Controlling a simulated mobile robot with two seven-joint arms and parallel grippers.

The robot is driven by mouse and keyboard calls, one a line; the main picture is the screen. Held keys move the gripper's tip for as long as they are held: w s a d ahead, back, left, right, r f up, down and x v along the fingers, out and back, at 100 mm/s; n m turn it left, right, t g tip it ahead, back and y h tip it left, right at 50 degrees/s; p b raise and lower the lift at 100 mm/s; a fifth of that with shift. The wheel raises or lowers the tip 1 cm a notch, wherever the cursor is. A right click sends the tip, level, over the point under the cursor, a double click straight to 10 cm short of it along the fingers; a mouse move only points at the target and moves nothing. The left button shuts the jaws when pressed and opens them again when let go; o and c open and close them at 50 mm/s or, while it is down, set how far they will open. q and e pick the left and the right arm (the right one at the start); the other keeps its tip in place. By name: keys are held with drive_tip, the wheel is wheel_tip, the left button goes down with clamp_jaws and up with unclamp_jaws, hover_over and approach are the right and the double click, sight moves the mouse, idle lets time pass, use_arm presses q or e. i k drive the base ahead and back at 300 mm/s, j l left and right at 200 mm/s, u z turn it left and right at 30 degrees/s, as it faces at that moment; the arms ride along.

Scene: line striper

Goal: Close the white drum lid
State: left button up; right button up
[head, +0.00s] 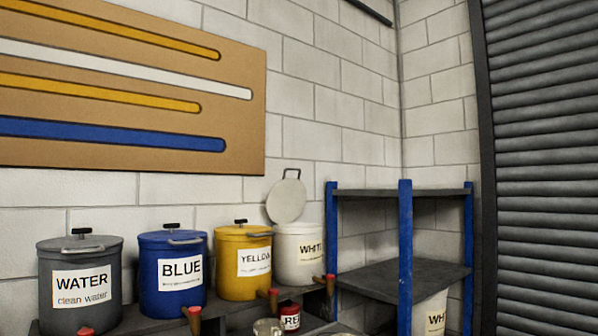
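The white drum (299,255) stands on a dark shelf at the right end of a row of drums, with a "WHITE" label on its front. Its lid (287,201) is open, raised nearly upright at the drum's back against the block wall. A dark handle shows at the lid's upper edge. Neither of my grippers shows in the head view.
Yellow (243,285), blue (172,293) and grey water (78,300) drums stand to the left, lids shut. Taps with red ends stick out in front. A small red can (290,318) stands below. A blue-posted rack (404,260) is close on the right, holding another white container (430,318).

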sight(286, 201)
drive_tip(key=i+l, duration=0.1)
drive_tip(key=l, duration=0.25)
drive_tip(key=i+l, duration=0.15)
drive_tip(key=l, duration=0.2)
drive_tip(key=i+l, duration=0.1)
drive_tip(key=l, duration=0.25)
drive_tip(key=i+l, duration=0.1)
drive_tip(key=l, duration=0.25)
drive_tip(key=i+l, duration=0.15)
drive_tip(key=l, duration=0.2)
drive_tip(key=i+l, duration=0.1)
drive_tip(key=l, duration=0.25)
